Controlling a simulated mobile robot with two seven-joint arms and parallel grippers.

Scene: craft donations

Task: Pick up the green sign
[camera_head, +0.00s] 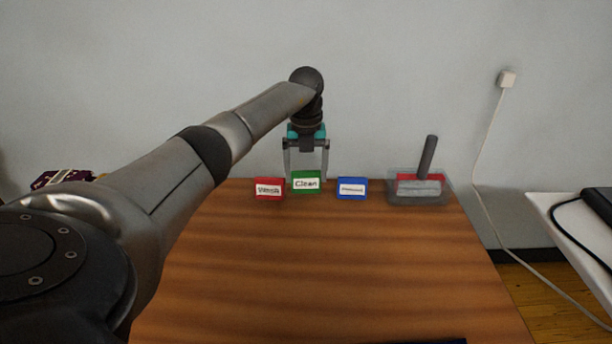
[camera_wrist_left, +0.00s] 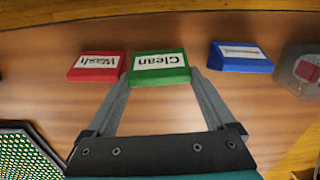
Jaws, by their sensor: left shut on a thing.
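The green sign (camera_head: 306,183), with a white label reading "Clean", is near the back edge of the wooden table, between the red and blue signs. My left gripper (camera_head: 306,178) comes down from above with one finger on each side of the green sign and is shut on it. In the left wrist view the green sign (camera_wrist_left: 159,67) sits between the two fingertips (camera_wrist_left: 160,80), its label upside down. I cannot tell whether it is lifted off the table. My right gripper is not in view.
A red "Wash" sign (camera_head: 268,188) stands close on the left and a blue sign (camera_head: 352,188) on the right. A clear container (camera_head: 420,198) with a dark handle upright in it is farther right. The wall is close behind.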

